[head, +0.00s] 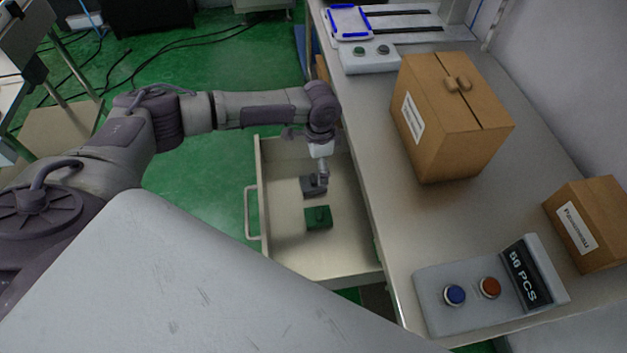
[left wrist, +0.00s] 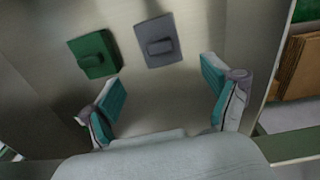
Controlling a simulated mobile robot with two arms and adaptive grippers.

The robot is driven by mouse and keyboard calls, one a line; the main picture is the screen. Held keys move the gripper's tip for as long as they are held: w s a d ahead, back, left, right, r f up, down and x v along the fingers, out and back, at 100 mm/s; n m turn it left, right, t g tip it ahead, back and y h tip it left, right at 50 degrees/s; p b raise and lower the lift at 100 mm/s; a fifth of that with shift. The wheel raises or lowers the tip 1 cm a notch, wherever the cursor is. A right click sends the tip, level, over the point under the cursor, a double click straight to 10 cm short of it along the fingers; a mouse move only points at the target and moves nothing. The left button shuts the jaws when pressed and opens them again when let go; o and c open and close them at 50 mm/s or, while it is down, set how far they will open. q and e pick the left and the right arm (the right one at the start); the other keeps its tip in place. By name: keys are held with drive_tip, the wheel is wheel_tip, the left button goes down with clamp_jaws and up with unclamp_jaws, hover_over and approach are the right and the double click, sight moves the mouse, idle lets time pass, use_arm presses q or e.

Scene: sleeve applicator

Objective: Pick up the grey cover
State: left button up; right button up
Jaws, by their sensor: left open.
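The grey cover (head: 309,188) lies in the open drawer, partly hidden behind my left gripper (head: 322,180) in the head view. In the left wrist view the grey cover (left wrist: 159,41) is a flat square plate with a raised handle block. A similar green cover (head: 318,218) lies beside it, and it also shows in the left wrist view (left wrist: 94,54). My left gripper (left wrist: 160,78) is open and empty, its teal finger pads spread wide. The grey cover is ahead of the gap between the fingers. My right gripper is not in view.
The drawer (head: 285,262) has raised walls and stands open beside the workbench (head: 378,175). On the bench are a large cardboard box (head: 450,120), a smaller box (head: 588,225), a button panel (head: 440,318) with a display, and another small button unit (head: 368,65).

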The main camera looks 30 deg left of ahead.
sight(315, 178)
use_arm(q)
drive_tip(key=shift+w+f, duration=0.1)
drive_tip(key=shift+f, duration=1)
drive_tip(key=shift+a+f, duration=0.15)
drive_tip(key=shift+f, duration=0.45)
drive_tip(key=f, duration=0.3)
drive_tip(key=shift+s+a+f, duration=0.25)
drive_tip(key=shift+a, duration=0.05)
drive_tip(key=shift+f, duration=0.25)
drive_tip(key=shift+c, duration=0.3)
drive_tip(key=c, duration=1.2)
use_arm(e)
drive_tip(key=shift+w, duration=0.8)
